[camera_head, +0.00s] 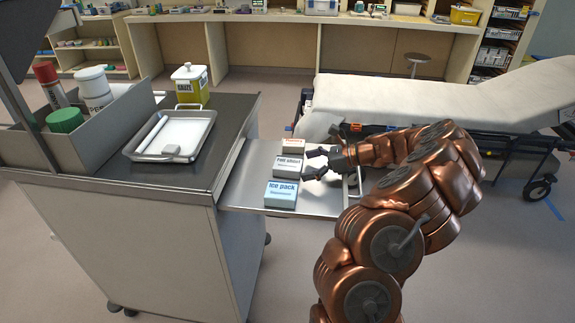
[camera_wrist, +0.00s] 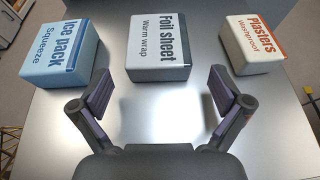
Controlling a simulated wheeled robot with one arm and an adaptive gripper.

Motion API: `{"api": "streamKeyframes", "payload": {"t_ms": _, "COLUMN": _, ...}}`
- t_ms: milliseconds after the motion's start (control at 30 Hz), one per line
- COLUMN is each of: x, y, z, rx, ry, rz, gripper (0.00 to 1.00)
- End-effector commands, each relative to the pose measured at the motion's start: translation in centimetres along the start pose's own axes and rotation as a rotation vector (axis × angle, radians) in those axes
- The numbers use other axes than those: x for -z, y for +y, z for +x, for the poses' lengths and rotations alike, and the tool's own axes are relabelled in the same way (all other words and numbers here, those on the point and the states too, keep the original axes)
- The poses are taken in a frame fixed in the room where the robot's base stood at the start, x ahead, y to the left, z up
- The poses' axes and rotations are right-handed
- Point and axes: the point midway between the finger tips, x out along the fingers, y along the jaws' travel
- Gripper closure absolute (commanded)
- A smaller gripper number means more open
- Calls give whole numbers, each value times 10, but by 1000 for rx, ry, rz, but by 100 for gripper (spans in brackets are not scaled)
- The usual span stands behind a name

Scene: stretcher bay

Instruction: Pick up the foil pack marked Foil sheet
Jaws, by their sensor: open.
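The foil pack marked Foil sheet (camera_wrist: 158,48) is a white box with a grey band and the words "Foil sheet, Warm wrap". It lies on a metal side shelf (camera_head: 240,188) of the cart, between two other packs. In the head view the foil pack (camera_head: 287,167) is the middle one of the row. My gripper (camera_head: 318,164) is at the right side of the foil pack in the head view. In the wrist view my gripper (camera_wrist: 160,92) is open, with its fingers spread and nothing between them. The foil pack lies just ahead of the fingers, centred on the gap.
A blue ice pack (camera_wrist: 66,52) lies left of the foil pack in the wrist view, and a plasters box (camera_wrist: 252,44) lies right, both with gaps. A stretcher (camera_head: 420,100) stands behind my arm.

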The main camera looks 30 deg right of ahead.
Motion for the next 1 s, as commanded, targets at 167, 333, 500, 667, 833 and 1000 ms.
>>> {"api": "streamKeyframes", "payload": {"t_ms": 167, "x": -1, "y": 1, "z": 19, "rx": -4, "ry": -1, "rz": 1, "gripper": 0}}
{"api": "streamKeyframes", "payload": {"t_ms": 333, "x": 0, "y": 1, "z": 20, "rx": -2, "ry": -1, "rz": 0, "gripper": 0}}
{"api": "streamKeyframes", "payload": {"t_ms": 500, "x": 0, "y": 1, "z": 20, "rx": -3, "ry": -1, "rz": 0, "gripper": 14}}
{"api": "streamKeyframes", "payload": {"t_ms": 667, "x": 0, "y": 1, "z": 20, "rx": -3, "ry": -1, "rz": 0, "gripper": 30}}
{"api": "streamKeyframes", "payload": {"t_ms": 833, "x": 0, "y": 1, "z": 20, "rx": -3, "ry": -1, "rz": 1, "gripper": 48}}
{"api": "streamKeyframes", "payload": {"t_ms": 1000, "x": 0, "y": 1, "z": 20, "rx": -3, "ry": -1, "rz": 1, "gripper": 62}}
